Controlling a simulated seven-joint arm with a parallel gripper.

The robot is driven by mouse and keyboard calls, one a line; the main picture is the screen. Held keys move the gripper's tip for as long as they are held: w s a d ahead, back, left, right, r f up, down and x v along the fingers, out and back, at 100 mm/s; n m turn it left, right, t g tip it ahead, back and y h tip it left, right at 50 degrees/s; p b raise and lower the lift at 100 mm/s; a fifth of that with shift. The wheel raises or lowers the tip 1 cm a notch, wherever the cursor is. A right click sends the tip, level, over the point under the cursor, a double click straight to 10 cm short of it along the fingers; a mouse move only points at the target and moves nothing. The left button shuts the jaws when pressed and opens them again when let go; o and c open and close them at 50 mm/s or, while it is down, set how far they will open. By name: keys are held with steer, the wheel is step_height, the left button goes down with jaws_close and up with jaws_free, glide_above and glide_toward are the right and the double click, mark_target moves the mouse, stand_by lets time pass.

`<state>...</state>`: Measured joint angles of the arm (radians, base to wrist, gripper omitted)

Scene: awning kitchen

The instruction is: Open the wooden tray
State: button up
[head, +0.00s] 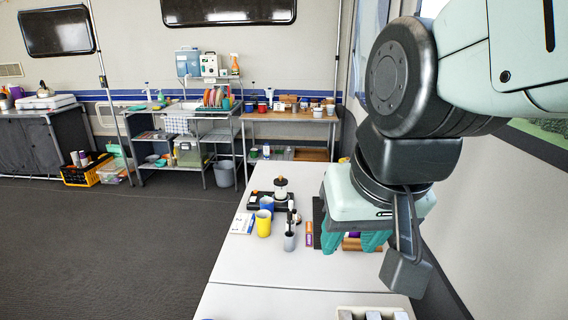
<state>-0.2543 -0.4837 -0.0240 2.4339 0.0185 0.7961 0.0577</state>
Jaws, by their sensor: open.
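My gripper (352,247) is over the white table at the right, pointing down with its two teal fingers apart. A small brown, wood-coloured piece (350,242) shows between and behind the fingers. It may be part of the wooden tray, but the gripper hides most of it. I cannot tell whether the fingers touch it. A dark flat item (318,215) lies just left of the gripper, partly hidden by it. No other clear wooden tray shows on this table.
A yellow cup (263,223), a blue cup (267,204), a grey holder (289,241) and a black-based appliance (281,188) stand left of my gripper. A pale box (345,314) is cut off at the bottom edge. The table's front-left surface (245,272) is clear.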

steer(key=shift+n+g, duration=0.8)
steer(key=shift+g, duration=0.1)
steer(key=w+a+f, duration=0.1)
steer(key=a, duration=0.1)
steer(key=a+f, duration=0.2)
steer(key=a, duration=0.1)
steer(key=w+a+f, duration=0.1)
steer(key=a+f, duration=0.1)
steer(key=a, duration=0.1)
steer(key=shift+w, duration=0.35)
steer(key=shift+c, duration=0.6)
steer(key=s+a+f+n+g, duration=0.1)
steer(key=s+a+f+n, duration=0.1)
steer(key=a+f, duration=0.5)
steer(key=s+a+f+n+g, duration=0.1)
steer(key=s+a+f, duration=0.2)
steer(key=a+f, duration=0.45)
steer(key=s+a+f+n+h, duration=0.1)
steer(key=s+a+f+n, duration=0.25)
steer(key=s+f, duration=0.4)
steer(key=shift+m+g, duration=0.3)
steer(key=shift+m, duration=0.15)
steer(key=f, duration=0.7)
steer(key=w+f, duration=0.1)
steer(key=f, duration=0.2)
steer(key=shift+a+f, duration=0.15)
steer(key=shift+a, duration=0.25)
jaws_close()
